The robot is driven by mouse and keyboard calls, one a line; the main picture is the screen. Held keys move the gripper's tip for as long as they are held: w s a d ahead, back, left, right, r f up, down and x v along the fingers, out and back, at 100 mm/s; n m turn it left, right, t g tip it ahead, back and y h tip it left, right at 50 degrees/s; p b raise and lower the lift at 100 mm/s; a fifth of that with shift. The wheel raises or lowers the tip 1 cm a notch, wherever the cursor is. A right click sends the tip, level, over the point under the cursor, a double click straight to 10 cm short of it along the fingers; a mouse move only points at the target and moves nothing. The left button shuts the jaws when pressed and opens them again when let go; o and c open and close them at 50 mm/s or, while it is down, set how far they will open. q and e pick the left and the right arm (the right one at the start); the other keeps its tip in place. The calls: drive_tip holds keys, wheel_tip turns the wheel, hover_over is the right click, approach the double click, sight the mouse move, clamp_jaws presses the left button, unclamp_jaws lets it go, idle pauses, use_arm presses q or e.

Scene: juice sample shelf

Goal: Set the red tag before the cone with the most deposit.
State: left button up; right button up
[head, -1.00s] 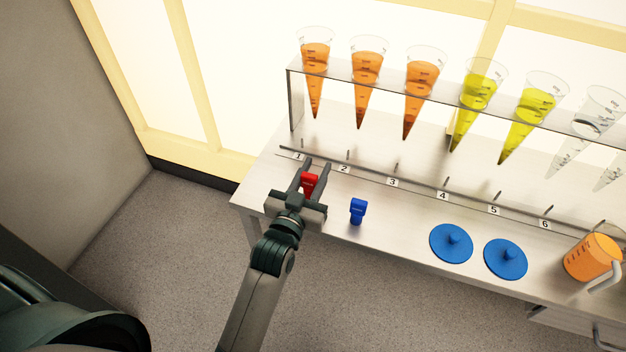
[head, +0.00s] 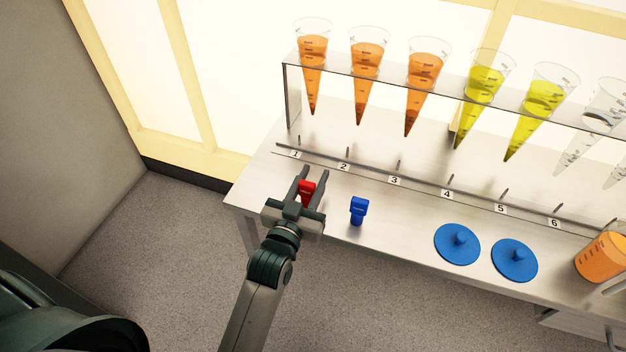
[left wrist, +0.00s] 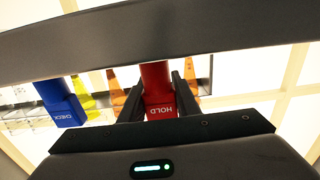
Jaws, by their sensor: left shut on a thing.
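My left gripper (head: 313,173) is shut on the red tag (head: 306,190) over the bench front, short of labels 1 and 2. In the left wrist view the red tag (left wrist: 158,88) reads HOLD and sits between the fingers. Clear cones hang in a rack: three orange ones (head: 312,62) (head: 366,68) (head: 424,75), two yellow ones (head: 480,88) (head: 538,105), and clear ones at right. The third orange cone shows a distinctly darker tip; the other tips are too small to judge well. My right gripper is out of view.
A blue tag (head: 358,210) stands on the bench right of my gripper. Two blue lids (head: 457,244) (head: 514,261) lie farther right, then an orange-filled jug (head: 602,257). A thin rail with numbered labels (head: 395,180) and short pegs runs below the cones.

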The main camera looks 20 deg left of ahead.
use_arm(q)
drive_tip(key=shift+f, duration=0.3)
drive_tip(key=o, duration=1)
drive_tip(key=shift+o, duration=0.2)
